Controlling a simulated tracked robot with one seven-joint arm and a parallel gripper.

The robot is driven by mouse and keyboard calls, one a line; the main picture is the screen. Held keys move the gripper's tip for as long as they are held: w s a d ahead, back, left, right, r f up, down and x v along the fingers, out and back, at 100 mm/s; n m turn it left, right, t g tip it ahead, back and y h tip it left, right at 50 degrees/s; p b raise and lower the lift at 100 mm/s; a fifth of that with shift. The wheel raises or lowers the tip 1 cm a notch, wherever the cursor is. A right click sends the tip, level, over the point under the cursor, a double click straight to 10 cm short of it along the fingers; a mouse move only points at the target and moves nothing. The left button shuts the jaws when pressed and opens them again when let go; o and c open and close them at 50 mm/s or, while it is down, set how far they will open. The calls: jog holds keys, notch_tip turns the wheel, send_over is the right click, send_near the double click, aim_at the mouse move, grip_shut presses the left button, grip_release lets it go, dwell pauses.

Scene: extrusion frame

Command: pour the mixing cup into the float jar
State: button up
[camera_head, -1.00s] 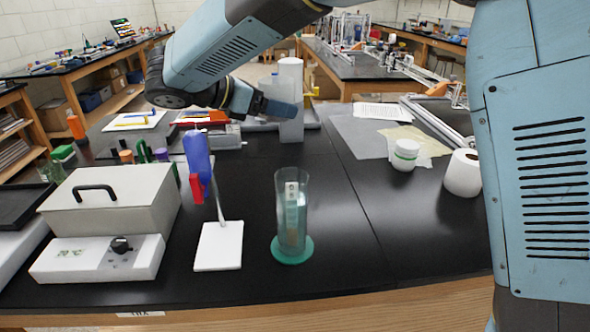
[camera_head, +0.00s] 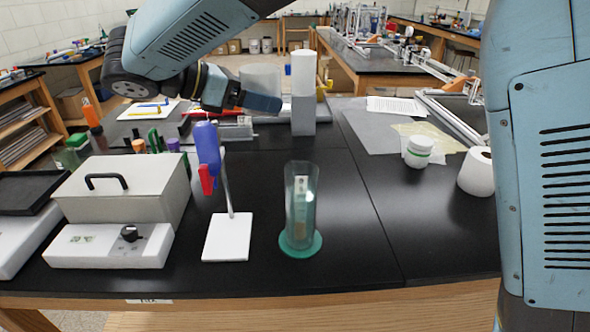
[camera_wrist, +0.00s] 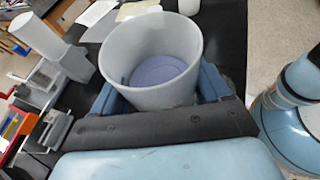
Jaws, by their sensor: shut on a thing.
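The float jar (camera_head: 302,192) is a tall clear cylinder on a round green base, standing upright near the front of the black bench. A pale upright object shows inside it. My gripper (camera_head: 262,103) is shut on the mixing cup, a whitish cup that shows behind the fingers in the head view (camera_head: 260,76). In the wrist view the cup (camera_wrist: 150,42) sits between the blue fingers of my gripper (camera_wrist: 165,88), mouth toward the camera, with something purple-grey at its bottom. The cup looks roughly upright. It is held beyond the jar, up and left of it in the picture.
A blue-and-red device on a stand (camera_head: 208,155) with a white base is left of the jar. A grey lidded box (camera_head: 125,185) is farther left. A tall white-and-grey column (camera_head: 303,95) stands behind. White jar (camera_head: 418,150) and paper roll (camera_head: 477,172) are right.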

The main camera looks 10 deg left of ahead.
jog(key=shift+s+d+r+m+y, duration=0.2)
jog(key=shift+d+r+m+y, duration=0.2)
jog(key=shift+m+y, duration=0.15)
jog(key=shift+s+d+f+m+y, duration=0.25)
jog(key=shift+d+f+m+y, duration=0.1)
jog(key=shift+d+m+y, duration=0.15)
jog(key=shift+s+d+f+m+t+y, duration=0.15)
jog(key=shift+d+f+m+t+y, duration=0.15)
jog(key=shift+f, duration=0.3)
jog(key=shift+s+d+f+m+t+y, duration=0.15)
jog(key=shift+f+m+t+y, duration=0.1)
jog(key=shift+f, duration=0.3)
jog(key=f+y, duration=0.1)
jog(key=d+f+m, duration=0.1)
jog(key=f+m+t+y, duration=0.1)
jog(key=shift+s+d+y+p, duration=0.15)
jog(key=shift+s+y+p, duration=0.15)
jog(key=shift+p, duration=0.05)
jog(key=shift+f+m, duration=0.15)
jog(key=shift+m, duration=0.25)
jog(key=shift+r+m+t+y+p, duration=0.45)
jog(key=shift+r+m+y+p, duration=0.05)
jog(key=shift+y+p, duration=0.15)
jog(key=shift+s+d+f+m+t+y+p, duration=0.1)
jog(key=shift+d+f+m+t+y+p, duration=0.15)
jog(key=shift+f+m+t+y+p, duration=0.65)
dwell(2.4)
